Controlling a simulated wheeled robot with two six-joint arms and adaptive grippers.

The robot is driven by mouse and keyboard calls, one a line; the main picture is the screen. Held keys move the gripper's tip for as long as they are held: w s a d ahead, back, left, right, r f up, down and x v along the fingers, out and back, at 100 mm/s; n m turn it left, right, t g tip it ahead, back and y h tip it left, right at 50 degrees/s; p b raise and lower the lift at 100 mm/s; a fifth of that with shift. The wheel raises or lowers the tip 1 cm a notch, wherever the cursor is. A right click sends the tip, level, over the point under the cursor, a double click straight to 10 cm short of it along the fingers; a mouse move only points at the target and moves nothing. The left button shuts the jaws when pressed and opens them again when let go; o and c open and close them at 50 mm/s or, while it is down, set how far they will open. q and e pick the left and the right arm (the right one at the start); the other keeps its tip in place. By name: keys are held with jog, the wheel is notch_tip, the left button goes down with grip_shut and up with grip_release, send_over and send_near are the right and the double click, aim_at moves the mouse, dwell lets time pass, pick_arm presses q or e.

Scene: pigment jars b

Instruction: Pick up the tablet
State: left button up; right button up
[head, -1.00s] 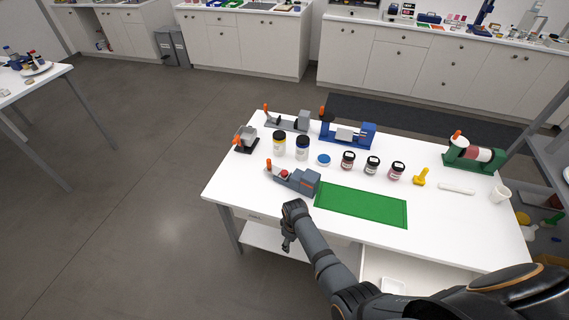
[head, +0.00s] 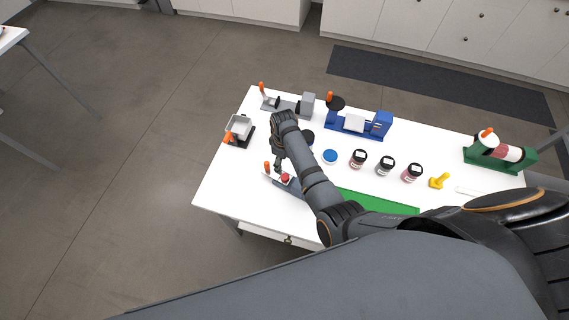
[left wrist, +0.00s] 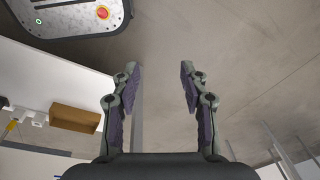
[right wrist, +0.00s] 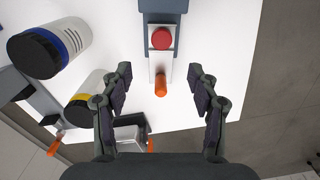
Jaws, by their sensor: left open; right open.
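A red round piece, which looks like the tablet (right wrist: 161,38), sits at the end of a grey-blue press (right wrist: 164,9) with an orange-handled part; it also shows small in the head view (head: 286,177). My right gripper (right wrist: 160,88) is open and empty above the table. In the right wrist view the orange handle (right wrist: 161,86) lies between its fingertips in the picture, and the red piece is just beyond. My forearm hides much of the press in the head view. My left gripper (left wrist: 160,88) is open and empty, away from the table top, out of the head view.
A blue-banded jar (right wrist: 52,46) and a yellow-banded jar (right wrist: 88,94) stand close by. A grey device (head: 239,128) is at the table's left edge, a blue press (head: 357,124) behind. Several dark-lidded jars (head: 386,166) and a green mat (head: 377,202) are right of my arm.

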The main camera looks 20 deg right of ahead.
aim_at(285, 177)
jog(key=f, duration=0.1)
jog(key=s+f+b, duration=0.1)
jog(key=f, duration=0.1)
jog(key=f+b, duration=0.1)
jog(key=shift+s+a+f, duration=0.15)
jog(key=shift+s, duration=0.15)
jog(key=shift+w+f+b, duration=0.15)
jog(key=shift+f+b, duration=0.1)
jog(key=shift+b, duration=0.1)
jog(key=shift+w+f+b, duration=0.25)
jog(key=shift+f+b, duration=0.05)
jog(key=shift+f, duration=0.1)
jog(key=f+b, duration=0.1)
jog(key=b, duration=0.1)
jog(key=f+b, duration=0.3)
jog(key=b, duration=0.1)
jog(key=shift+d+f, duration=0.25)
jog(key=shift+f, duration=0.1)
jog(key=shift+r, duration=0.2)
jog(key=shift+c, duration=0.6)
pick_arm(q)
notch_tip(285, 177, down, 9)
jog(key=s, duration=0.2)
jog(key=shift+s+a, duration=0.15)
pick_arm(e)
jog(key=c, duration=0.9)
